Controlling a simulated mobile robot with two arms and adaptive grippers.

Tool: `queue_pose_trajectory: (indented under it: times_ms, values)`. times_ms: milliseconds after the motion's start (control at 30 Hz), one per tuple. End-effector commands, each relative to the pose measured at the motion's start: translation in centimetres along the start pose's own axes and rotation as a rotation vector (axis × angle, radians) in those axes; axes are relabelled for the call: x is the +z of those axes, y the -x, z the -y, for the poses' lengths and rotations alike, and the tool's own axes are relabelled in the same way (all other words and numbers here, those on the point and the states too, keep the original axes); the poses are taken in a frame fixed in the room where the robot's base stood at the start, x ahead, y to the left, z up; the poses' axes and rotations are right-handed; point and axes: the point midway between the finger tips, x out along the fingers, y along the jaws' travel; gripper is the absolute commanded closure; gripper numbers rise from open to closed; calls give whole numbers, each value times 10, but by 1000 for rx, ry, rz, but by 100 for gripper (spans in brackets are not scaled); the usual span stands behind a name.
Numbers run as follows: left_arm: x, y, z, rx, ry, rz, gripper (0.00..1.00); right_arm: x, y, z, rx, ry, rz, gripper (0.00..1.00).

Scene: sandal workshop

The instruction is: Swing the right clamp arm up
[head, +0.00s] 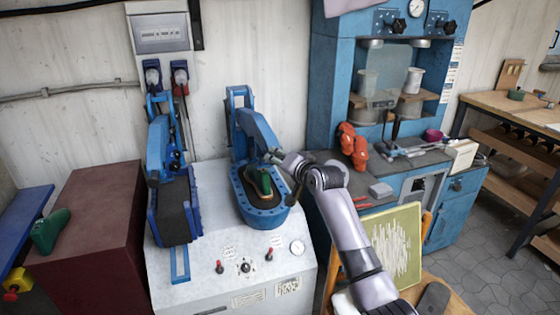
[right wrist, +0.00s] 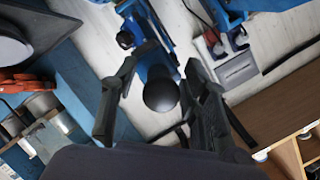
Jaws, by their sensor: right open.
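The right clamp arm (head: 256,128) is blue and curves forward and down from its post over a blue oval tray (head: 264,217). A green shoe last with a sole (head: 262,184) lies in that tray. My right gripper (head: 281,166) is at the front right of the clamp arm's lower end. In the right wrist view, my right gripper (right wrist: 160,92) is open, with a black ball knob (right wrist: 161,96) between its fingers and blue metal behind it. I cannot tell whether the fingers touch the knob. My left gripper is not in view.
The left clamp arm (head: 158,145) stands over a dark pad on the same white machine (head: 205,272). A blue cabinet (head: 458,212) and a yellow-green board (head: 392,243) are close at the right.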

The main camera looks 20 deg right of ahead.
Motion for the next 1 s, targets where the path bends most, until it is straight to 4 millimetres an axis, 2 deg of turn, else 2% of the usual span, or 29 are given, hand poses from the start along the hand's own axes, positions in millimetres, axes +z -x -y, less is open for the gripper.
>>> queue_pose_trajectory:
  times_ms: [67, 633, 1000]
  values:
    - [0, 0, 0, 0, 0, 0, 100, 0, 0, 0, 0, 0, 0, 63]
    - [0, 0, 0, 0, 0, 0, 100, 0, 0, 0, 1, -1, 0, 100]
    - [0, 0, 0, 0, 0, 0, 100, 0, 0, 0, 0, 0, 0, 100]
